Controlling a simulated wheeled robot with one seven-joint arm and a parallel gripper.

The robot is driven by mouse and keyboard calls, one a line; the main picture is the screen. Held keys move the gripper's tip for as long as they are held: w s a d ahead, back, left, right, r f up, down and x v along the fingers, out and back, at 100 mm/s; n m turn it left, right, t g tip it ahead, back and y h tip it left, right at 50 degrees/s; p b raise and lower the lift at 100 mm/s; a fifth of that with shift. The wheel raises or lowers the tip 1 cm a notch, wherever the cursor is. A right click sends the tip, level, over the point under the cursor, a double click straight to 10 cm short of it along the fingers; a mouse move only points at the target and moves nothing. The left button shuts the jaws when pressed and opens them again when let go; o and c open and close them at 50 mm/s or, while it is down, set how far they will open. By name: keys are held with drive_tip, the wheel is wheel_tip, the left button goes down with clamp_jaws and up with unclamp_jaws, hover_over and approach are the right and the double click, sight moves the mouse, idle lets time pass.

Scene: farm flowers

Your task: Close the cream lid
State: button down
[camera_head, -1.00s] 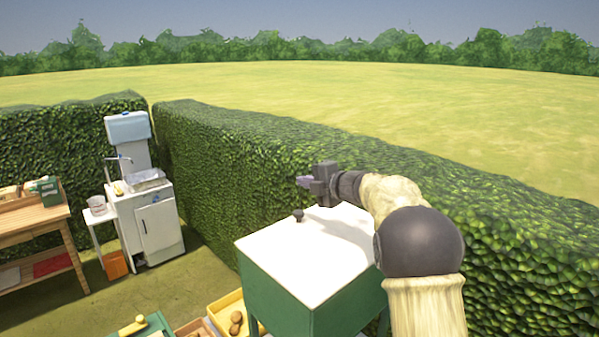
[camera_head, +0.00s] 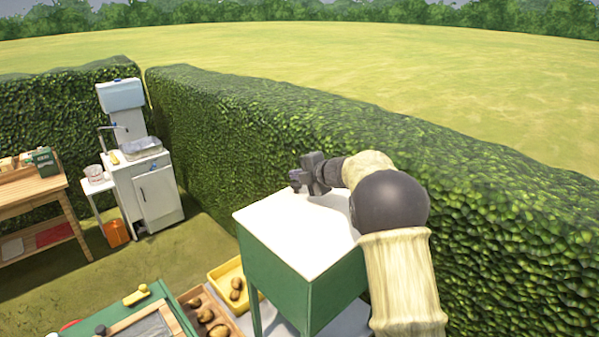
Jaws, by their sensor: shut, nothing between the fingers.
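The cream lid (camera_head: 290,232) lies flat across the top of the green box (camera_head: 285,280), which stands on legs. No gap shows between the lid and the box along the edges in view. My gripper (camera_head: 297,183) is shut and empty at the lid's far edge, at or just above it. I cannot tell whether it touches the lid. The lid's dark knob does not show apart from my gripper. My arm hides the lid's right end.
A tall hedge (camera_head: 230,130) runs close behind the box. A yellow tray (camera_head: 225,275) and a wooden crate (camera_head: 222,318) of potatoes sit low at the box's left. A sink unit (camera_head: 155,195) and a wooden bench (camera_head: 40,200) stand farther left, with open grass between.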

drive_tip(key=shift+s+a+r, duration=0.1)
drive_tip(key=shift+s+a, duration=0.05)
drive_tip(key=shift+a, duration=0.3)
drive_tip(key=shift+d+r+p, duration=0.25)
drive_tip(key=shift+r+p, duration=0.25)
drive_tip(key=shift+p, duration=0.1)
wheel_tip(320, 180, up, 13)
drive_tip(key=p, duration=0.1)
drive_tip(key=shift+w+a+p, duration=0.15)
drive_tip(key=shift+w+p, duration=0.15)
